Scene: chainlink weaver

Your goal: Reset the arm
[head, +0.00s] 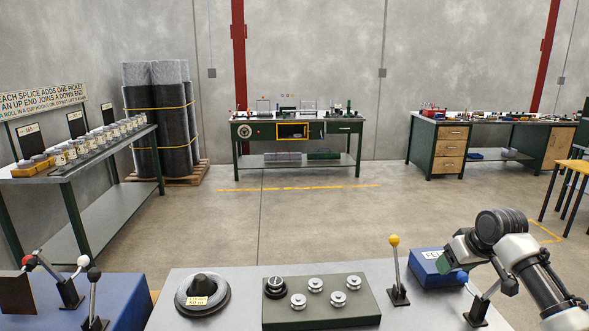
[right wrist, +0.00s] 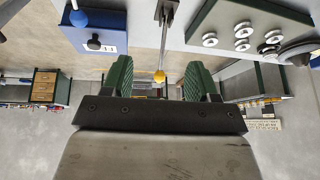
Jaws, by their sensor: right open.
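My right gripper (head: 452,262) is at the right of the head view, above the blue box on the grey bench. Its green-padded jaws are open and hold nothing; they also show in the right wrist view (right wrist: 161,78). A lever with a yellow knob (head: 394,241) stands upright on the bench, left of the gripper and apart from it in the head view. In the right wrist view the yellow knob (right wrist: 159,76) appears between the two fingers, beyond them. My left gripper is not in view.
Several levers stand on a blue unit (head: 125,295) at left. Tables line the back wall; the floor between is clear.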

